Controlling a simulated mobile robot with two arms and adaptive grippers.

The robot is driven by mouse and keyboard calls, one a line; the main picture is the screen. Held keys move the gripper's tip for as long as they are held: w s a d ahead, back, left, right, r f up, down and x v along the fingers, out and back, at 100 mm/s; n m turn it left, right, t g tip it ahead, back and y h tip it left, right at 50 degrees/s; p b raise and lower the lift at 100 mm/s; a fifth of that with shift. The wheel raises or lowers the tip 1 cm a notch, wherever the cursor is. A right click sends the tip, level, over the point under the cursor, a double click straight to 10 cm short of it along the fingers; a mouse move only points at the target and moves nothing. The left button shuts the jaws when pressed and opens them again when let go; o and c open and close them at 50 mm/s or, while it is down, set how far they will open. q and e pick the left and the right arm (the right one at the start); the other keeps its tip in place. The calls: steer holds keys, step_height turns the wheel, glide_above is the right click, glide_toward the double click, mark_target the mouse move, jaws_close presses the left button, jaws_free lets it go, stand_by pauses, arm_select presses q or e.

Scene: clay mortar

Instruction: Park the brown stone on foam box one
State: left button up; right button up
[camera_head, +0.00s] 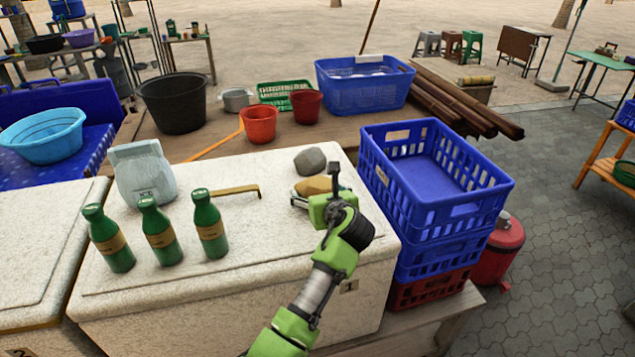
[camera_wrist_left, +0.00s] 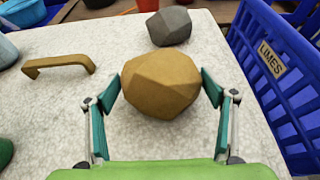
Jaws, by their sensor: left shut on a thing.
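The brown stone (camera_head: 313,186) is an ochre, faceted lump over the right part of a white foam box lid (camera_head: 250,240). My left gripper (camera_head: 317,193) is shut on it; in the left wrist view the teal fingers grip the brown stone (camera_wrist_left: 160,84) from both sides. I cannot tell whether the stone touches the lid. The foam box has a small tag (camera_head: 349,285) on its front, too small to read surely. A second foam box (camera_head: 35,250) at the left bears a tag that looks like 2. My right gripper is not in view.
A grey stone (camera_head: 310,161) lies just behind the brown one. A brown handle (camera_head: 236,191), an ice bag (camera_head: 142,172) and green bottles (camera_head: 161,232) are farther left on the lid. Stacked blue crates (camera_head: 435,180) stand close at the right. The lid's front middle is clear.

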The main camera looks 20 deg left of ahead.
arm_select(q)
steer(key=shift+r, duration=0.2)
steer(key=o, duration=2.1)
steer(key=shift+f, duration=0.3)
steer(key=shift+s, duration=0.15)
